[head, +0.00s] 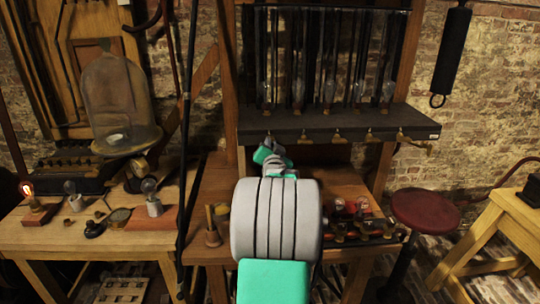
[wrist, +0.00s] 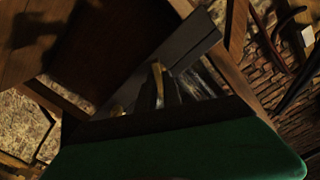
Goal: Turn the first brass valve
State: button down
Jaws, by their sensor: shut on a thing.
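A row of small brass valves hangs along the front edge of a dark shelf, below glass jars, in the head view; one clear valve is the second from the left (head: 304,135). My gripper (head: 268,142) reaches up to the left end of this row, at the first brass valve, and is shut on it. My own gripper and wrist hide most of that valve. In the dim wrist view, my gripper (wrist: 165,88) shows dark fingers close together beside a brass-coloured piece. The valve's exact angle cannot be told.
The dark shelf (head: 350,120) spans above my gripper, with glass jars (head: 328,80) on it. A bench below holds red and brass fittings (head: 350,207). A glass bell jar (head: 115,95) stands at left, a red stool (head: 425,210) at right.

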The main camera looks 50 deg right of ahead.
jog(key=m+b, duration=0.3)
jog(key=m, duration=0.1)
jog(key=m+b, duration=0.7)
jog(key=shift+s+d+f+m, duration=0.1)
jog(key=shift+f+m, duration=0.2)
jog(key=shift+r, duration=0.1)
dwell(0.3)
jog(key=c, duration=1.5)
grip_release()
jog(key=b+v, duration=0.1)
jog(key=v, duration=0.7)
